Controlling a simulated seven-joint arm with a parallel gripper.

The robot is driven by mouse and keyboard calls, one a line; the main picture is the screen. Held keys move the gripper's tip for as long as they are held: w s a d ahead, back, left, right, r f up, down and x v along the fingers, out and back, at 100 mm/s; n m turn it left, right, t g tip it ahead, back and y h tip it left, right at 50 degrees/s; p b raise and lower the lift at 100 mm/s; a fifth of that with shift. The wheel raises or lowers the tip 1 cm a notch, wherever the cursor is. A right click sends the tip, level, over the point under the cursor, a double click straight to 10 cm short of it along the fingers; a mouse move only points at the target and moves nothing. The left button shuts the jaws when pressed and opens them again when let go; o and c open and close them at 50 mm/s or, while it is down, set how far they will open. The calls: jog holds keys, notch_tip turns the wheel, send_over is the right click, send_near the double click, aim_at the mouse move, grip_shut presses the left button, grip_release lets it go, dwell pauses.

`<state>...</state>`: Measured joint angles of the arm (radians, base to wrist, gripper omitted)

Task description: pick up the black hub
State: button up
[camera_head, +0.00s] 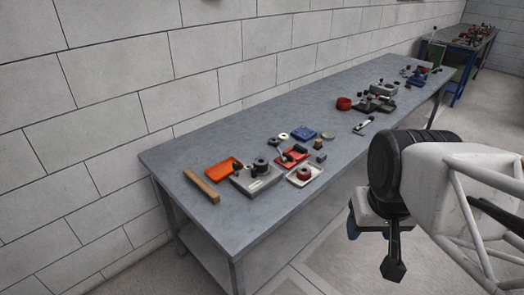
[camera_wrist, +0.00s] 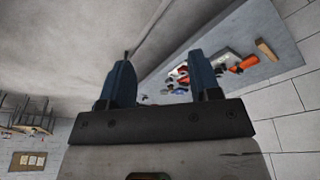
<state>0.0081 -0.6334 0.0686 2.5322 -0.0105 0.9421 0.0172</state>
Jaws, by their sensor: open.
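A small black round part (camera_head: 260,164), which looks like the black hub, sits on a grey block (camera_head: 248,184) near the front end of the long table (camera_head: 200,150). Other small dark parts lie close to it, so I cannot be fully sure which is the hub. My gripper (camera_wrist: 160,68) shows two blue fingers spread apart, with nothing between them in the wrist view. In the head view, my arm is to the right of the table, well apart from the parts. The hub cannot be made out in the wrist view.
Around the block are an orange tray (camera_head: 221,168), a wooden bar (camera_head: 201,186), a red tray (camera_head: 291,156), a white tray (camera_head: 304,176) and a blue part (camera_head: 305,132). A red cup (camera_head: 344,103) stands farther back. A block wall (camera_head: 150,60) runs behind.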

dwell(0.3)
jog(key=o, duration=0.5)
jog(key=w+a+f+n+t+h, duration=0.1)
jog(key=w+f+n+t+h, duration=0.2)
jog(key=w+n, duration=0.8)
jog(key=w+a+f+n+h, duration=0.1)
jog(key=w+f+n+h, duration=0.35)
jog(key=w, duration=1.25)
jog(key=n+t+y, duration=0.4)
jog(key=n+t, duration=0.3)
jog(key=n, duration=1)
send_near(261, 164)
jog(key=shift+w+a+f+h, duration=0.1)
jog(key=shift+w+f+h, duration=0.1)
jog(key=shift+w, duration=0.35)
jog(key=shift+w+a+f+h, duration=0.1)
jog(key=shift+w+f, duration=0.1)
jog(key=shift+w, duration=0.35)
jog(key=shift+d, duration=0.1)
